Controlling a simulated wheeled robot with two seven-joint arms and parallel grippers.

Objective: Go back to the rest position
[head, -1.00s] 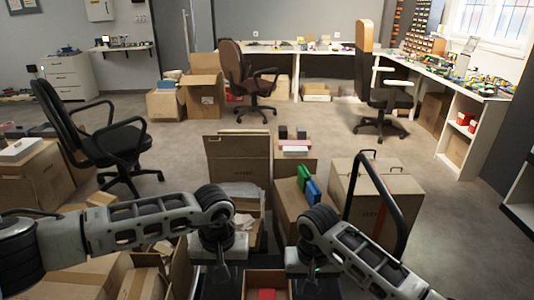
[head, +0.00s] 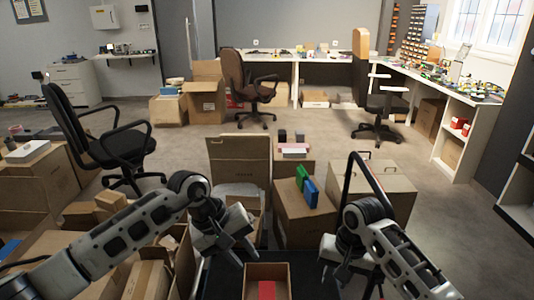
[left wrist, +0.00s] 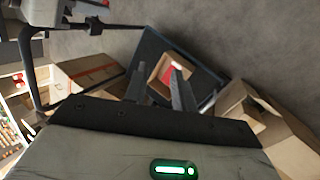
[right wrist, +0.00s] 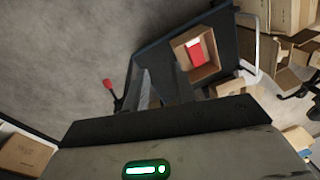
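My left gripper (head: 243,258) hangs below its raised forearm, left of an open carton (head: 250,272) that holds a red item (head: 267,290). In the left wrist view its two fingers (left wrist: 160,90) stand apart with nothing between them. My right gripper (head: 362,288) is right of the same carton, pointing down. In the right wrist view its fingers (right wrist: 163,88) are apart and empty. The carton with the red item also shows beyond the fingers in the left wrist view (left wrist: 157,76) and the right wrist view (right wrist: 180,45).
The carton sits on a dark platform (head: 222,275). Several cartons crowd close ahead, one (head: 290,222) with a green box (head: 302,176) and a blue box (head: 311,193) on top. A closed carton (head: 385,185) stands right. An office chair (head: 105,145) is at left. Open floor lies beyond.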

